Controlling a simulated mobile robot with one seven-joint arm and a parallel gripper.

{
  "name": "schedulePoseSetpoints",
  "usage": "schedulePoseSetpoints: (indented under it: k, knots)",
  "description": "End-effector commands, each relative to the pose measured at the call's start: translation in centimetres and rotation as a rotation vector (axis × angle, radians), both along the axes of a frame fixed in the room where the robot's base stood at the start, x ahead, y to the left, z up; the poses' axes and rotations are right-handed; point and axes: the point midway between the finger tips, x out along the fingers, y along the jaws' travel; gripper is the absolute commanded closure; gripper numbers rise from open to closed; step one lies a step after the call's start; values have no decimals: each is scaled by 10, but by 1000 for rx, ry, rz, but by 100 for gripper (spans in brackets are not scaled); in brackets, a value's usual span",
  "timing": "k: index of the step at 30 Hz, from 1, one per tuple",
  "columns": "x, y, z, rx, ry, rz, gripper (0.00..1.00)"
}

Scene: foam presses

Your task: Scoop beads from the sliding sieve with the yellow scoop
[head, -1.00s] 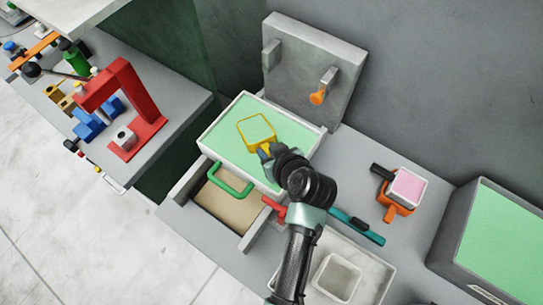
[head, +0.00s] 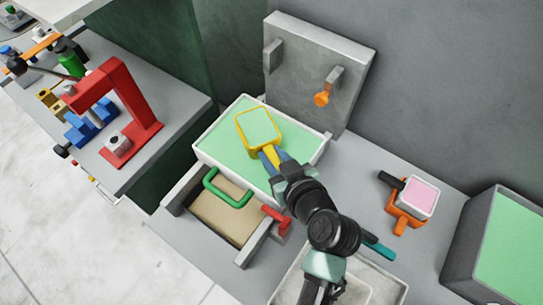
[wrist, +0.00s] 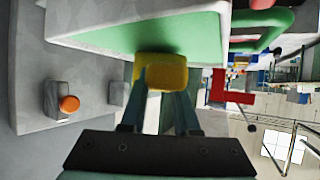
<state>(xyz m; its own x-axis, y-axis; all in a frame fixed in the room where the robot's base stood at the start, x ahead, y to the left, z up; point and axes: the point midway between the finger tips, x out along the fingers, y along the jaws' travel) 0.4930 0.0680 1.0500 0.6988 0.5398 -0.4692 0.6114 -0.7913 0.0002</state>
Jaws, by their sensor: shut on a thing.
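The yellow scoop (head: 259,127) is a square-rimmed scoop with a short handle. Its bowl shows green inside, and it sits over the green beads in the sieve (head: 217,146), a white-rimmed tray. My gripper (head: 271,160) is shut on the scoop's yellow handle at the sieve's near right side. In the wrist view the scoop (wrist: 162,72) shows between my two fingers, with the sieve's green surface (wrist: 130,40) behind it. Whether the bowl is in the beads or just above them, I cannot tell.
A drawer (head: 222,215) with a green handle (head: 226,190) is open below the sieve. A red handle (head: 277,220) is beside it. A grey panel with an orange knob (head: 321,99) stands behind. An orange holder with a pink-filled cup (head: 420,196) is to the right, near a green-filled bin (head: 500,245).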

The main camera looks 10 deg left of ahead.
Motion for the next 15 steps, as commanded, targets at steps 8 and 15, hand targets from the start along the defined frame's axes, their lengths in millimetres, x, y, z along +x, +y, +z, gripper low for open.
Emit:
schedulePoseSetpoints:
  k: [8, 15]
  knots:
    - [-5, -4, 20, 23, -31, -2, 100]
    - [-9, -7, 36, 42, -56, -1, 100]
